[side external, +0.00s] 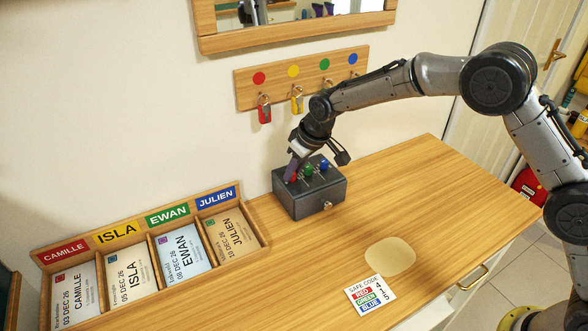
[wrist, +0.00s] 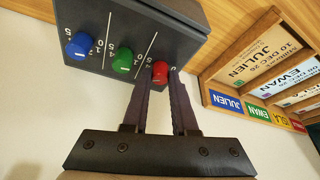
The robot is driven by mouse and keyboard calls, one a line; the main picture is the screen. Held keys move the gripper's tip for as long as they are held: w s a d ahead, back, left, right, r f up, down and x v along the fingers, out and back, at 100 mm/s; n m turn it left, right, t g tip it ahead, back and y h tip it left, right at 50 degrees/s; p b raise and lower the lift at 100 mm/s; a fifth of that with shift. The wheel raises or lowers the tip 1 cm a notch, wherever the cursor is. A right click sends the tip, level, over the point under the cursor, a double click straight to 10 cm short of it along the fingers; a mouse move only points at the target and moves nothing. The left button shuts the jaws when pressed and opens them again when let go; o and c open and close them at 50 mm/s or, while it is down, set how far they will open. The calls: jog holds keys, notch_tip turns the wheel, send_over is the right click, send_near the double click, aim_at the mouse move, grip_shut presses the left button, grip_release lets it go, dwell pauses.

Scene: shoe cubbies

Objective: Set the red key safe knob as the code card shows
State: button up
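The dark grey key safe (side external: 318,199) stands on the wooden top against the wall. Its face carries a red knob (wrist: 160,72), a green knob (wrist: 122,62) and a blue knob (wrist: 79,46). My gripper (wrist: 164,76) has one finger on each side of the red knob, and the knob fills the narrow gap. The fingers hide part of the red knob's dial, so its setting cannot be read. The code card (side external: 370,294) lies face up near the front edge. It lists red, green and blue, with small digits that look like 4, 1, 5.
A wooden rack (side external: 155,289) with name labels and cards stands left of the safe. A key rail (side external: 308,77) with coloured dots hangs on the wall above. The wooden top right of the safe is clear, apart from a pale rounded patch (side external: 390,257).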

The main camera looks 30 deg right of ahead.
jog(key=o, duration=0.4)
jog(key=shift+o, duration=0.2)
jog(key=v, duration=1.4)
jog(key=shift+w, duration=0.1)
